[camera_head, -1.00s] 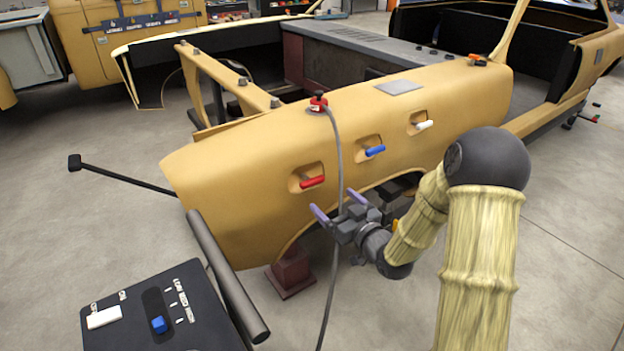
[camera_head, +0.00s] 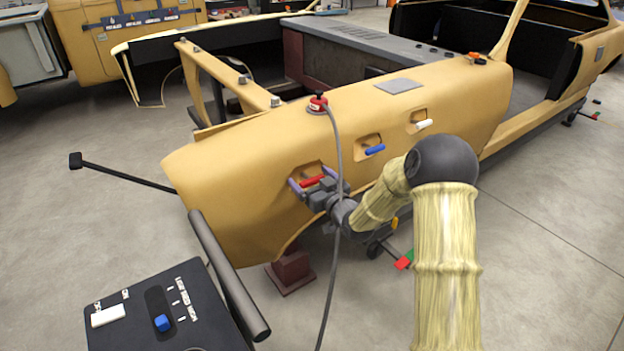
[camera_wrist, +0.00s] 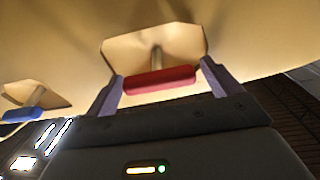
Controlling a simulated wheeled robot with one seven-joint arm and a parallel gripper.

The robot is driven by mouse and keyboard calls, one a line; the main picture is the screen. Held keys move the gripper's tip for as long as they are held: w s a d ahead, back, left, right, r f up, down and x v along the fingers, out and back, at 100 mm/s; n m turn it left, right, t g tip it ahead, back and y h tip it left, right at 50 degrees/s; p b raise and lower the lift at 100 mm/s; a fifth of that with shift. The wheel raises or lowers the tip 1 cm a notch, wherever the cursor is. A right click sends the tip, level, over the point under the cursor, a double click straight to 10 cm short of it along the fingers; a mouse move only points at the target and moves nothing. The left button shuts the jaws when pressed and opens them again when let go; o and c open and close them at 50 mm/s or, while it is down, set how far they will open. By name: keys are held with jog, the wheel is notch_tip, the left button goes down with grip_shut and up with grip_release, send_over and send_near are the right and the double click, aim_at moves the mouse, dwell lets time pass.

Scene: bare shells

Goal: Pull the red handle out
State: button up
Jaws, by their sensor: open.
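The red handle (camera_head: 312,181) sits in a recess on the side of the tan car shell (camera_head: 235,165). In the wrist view the red handle (camera_wrist: 159,80) lies crosswise between the two purple fingers, with its stem running back into the recess. My gripper (camera_head: 315,183) is open, with one finger on either side of the handle; it also shows in the wrist view (camera_wrist: 160,90). I cannot tell whether the fingers touch the handle's ends.
A blue handle (camera_head: 375,149) and a white handle (camera_head: 424,124) sit in recesses to the right. A grey cable (camera_head: 338,150) hangs from a red plug (camera_head: 317,103), close by my gripper. A black control box (camera_head: 130,310) stands at the lower left.

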jog(key=c, duration=1.4)
jog(key=shift+s+d+b, duration=0.3)
jog(key=shift+d, duration=0.05)
jog(key=shift+s+d+r, duration=0.1)
jog(key=shift+s+d, duration=0.1)
jog(key=shift+s, duration=0.2)
jog(key=shift+s+d+r, duration=0.1)
jog(key=shift+s+d, duration=0.05)
jog(key=shift+s, duration=0.25)
jog(key=o, duration=1.4)
jog(key=shift+s, duration=0.1)
jog(key=b+v, duration=0.2)
jog(key=v, duration=1.5)
jog(key=shift+d+f, duration=0.1)
